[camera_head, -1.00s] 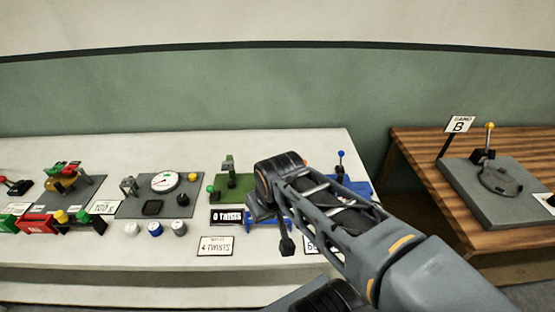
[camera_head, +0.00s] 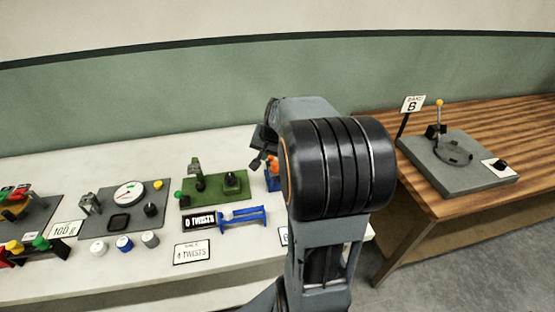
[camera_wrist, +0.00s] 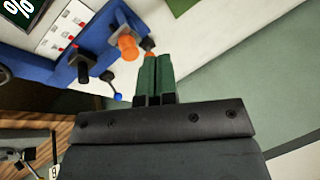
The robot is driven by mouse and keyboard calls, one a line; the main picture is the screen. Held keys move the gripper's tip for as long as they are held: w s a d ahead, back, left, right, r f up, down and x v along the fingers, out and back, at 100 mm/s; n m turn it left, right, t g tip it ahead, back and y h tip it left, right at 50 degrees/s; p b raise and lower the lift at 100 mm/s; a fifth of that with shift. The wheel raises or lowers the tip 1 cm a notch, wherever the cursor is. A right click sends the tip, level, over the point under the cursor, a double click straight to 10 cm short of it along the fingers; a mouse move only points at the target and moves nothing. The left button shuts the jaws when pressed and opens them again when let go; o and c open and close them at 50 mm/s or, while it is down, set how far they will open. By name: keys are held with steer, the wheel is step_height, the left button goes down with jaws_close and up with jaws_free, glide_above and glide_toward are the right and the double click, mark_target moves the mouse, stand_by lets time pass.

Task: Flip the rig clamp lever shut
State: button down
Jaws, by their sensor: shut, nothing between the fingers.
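A blue rig (camera_wrist: 70,72) lies at the upper left of the wrist view, with an orange cylinder (camera_wrist: 127,44) on it. A dark lever with a blue knob (camera_wrist: 118,97) sticks out from its edge. Part of this rig (camera_head: 270,182) shows at the right end of the white table in the head view, mostly hidden behind my arm. No label marks which lever is the clamp lever. My gripper (camera_wrist: 157,58) is shut and empty, its green fingers side by side. The fingertips appear close to the rig's edge, right of the blue knob; contact cannot be told.
A green rig (camera_head: 213,186) and a grey gauge panel (camera_head: 140,222) stand left on the white table (camera_head: 220,260). The wooden table (camera_head: 480,130) at right bears a grey plate (camera_head: 465,180) with a yellow-knobbed lever (camera_head: 439,116).

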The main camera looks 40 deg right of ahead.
steer(key=w+d+f+m, duration=0.1)
steer(key=d+f+m, duration=0.2)
steer(key=d, duration=0.7)
steer(key=shift+w+f+m+t, duration=0.15)
steer(key=shift+m+t, duration=0.15)
steer(key=shift+m, duration=0.1)
steer(key=x, duration=1)
steer(key=shift+p, duration=0.4)
